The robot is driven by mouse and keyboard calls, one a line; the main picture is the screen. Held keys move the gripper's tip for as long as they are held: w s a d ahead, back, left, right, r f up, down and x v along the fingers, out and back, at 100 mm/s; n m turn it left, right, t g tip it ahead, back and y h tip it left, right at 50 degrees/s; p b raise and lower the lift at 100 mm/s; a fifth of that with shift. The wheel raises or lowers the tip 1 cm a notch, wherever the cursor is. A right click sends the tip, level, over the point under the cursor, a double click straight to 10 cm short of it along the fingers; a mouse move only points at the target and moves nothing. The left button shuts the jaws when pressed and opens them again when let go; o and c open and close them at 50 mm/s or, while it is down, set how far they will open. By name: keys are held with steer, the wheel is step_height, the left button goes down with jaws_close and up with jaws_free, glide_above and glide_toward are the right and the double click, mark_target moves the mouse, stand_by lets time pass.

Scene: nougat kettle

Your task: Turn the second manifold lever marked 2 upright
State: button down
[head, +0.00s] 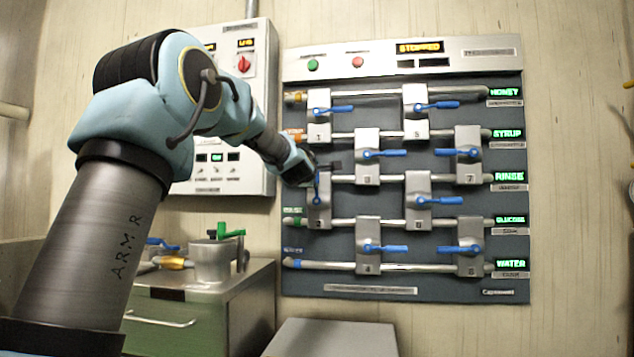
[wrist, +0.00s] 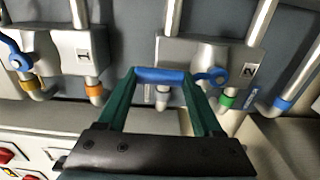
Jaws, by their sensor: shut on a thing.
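The lever marked 2 has a blue handle (head: 317,187) on a grey valve block (head: 319,211) at the left of the manifold panel. In the head view the handle points up from its pivot, about upright. My gripper (head: 311,174) is at the handle and partly hides it. In the wrist view my gripper (wrist: 160,77) has its green fingers shut on the blue handle (wrist: 160,74). The handle runs from the pivot (wrist: 215,76) toward the block marked 1. The plate marked 2 (wrist: 249,70) shows beside the pivot.
Lever 1 (head: 333,109) above points right. Several other blue levers spread across the panel (head: 440,292), close to the right of my gripper. A control box (head: 222,185) is left. A cabinet with a metal pot (head: 210,262) stands below left.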

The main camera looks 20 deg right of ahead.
stand_by(0.4)
steer(key=shift+c, duration=0.2)
jaws_free()
steer(key=b+v, duration=0.3)
steer(key=v, duration=0.7)
steer(key=shift+s+a, duration=0.2)
steer(key=shift+s, duration=0.15)
